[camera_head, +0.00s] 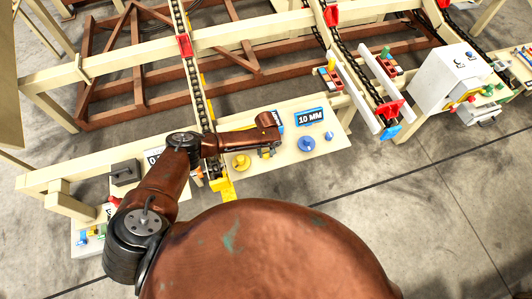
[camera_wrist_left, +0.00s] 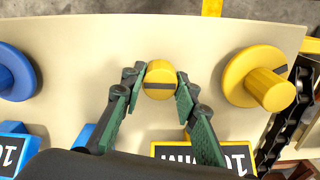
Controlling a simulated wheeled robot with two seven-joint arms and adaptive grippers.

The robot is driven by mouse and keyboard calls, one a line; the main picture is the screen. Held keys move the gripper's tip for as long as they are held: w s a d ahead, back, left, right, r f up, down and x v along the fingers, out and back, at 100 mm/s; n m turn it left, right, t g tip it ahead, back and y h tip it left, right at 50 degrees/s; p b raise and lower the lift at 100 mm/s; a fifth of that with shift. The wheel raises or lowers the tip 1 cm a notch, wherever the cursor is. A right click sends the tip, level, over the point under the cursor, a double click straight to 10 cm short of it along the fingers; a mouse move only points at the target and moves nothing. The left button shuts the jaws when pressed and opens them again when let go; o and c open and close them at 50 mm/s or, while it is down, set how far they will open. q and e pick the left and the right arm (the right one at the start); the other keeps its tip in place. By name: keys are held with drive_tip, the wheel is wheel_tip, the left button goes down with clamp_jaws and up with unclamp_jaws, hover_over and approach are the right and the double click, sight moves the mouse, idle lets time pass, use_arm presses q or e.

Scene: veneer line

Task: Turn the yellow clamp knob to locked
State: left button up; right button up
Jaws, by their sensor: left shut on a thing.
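The yellow clamp knob (camera_wrist_left: 159,82) is a small cylinder with a dark stripe across its face, on the cream panel (camera_wrist_left: 75,50). The stripe lies nearly level in the wrist view. My left gripper (camera_wrist_left: 161,76) is shut on the knob, one green-padded finger at each side. In the head view my left gripper (camera_head: 268,151) is over the panel and hides the knob. A larger yellow knob (camera_wrist_left: 258,78) stands beside it; it also shows in the head view (camera_head: 241,162). No locked mark is readable. My right gripper is not in view.
A large blue knob (camera_head: 306,143) and a small blue one (camera_head: 328,135) stand right of my gripper, below a "10 MM" sign (camera_head: 310,116). A black chain (camera_wrist_left: 290,110) runs close to the larger yellow knob. A white machine (camera_head: 445,78) stands far right.

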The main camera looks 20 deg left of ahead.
use_arm(q)
drive_tip(key=shift+s+d+m+p, duration=0.1)
drive_tip(key=shift+s+m+p, duration=0.05)
drive_tip(key=shift+m+p, duration=1.25)
drive_tip(key=shift+m, duration=0.4)
drive_tip(key=m, duration=0.5)
drive_tip(key=shift+m, duration=0.3)
drive_tip(key=m, duration=0.4)
drive_tip(key=shift+f, duration=0.1)
drive_tip(key=m, duration=0.3)
drive_tip(key=shift+m, duration=0.7)
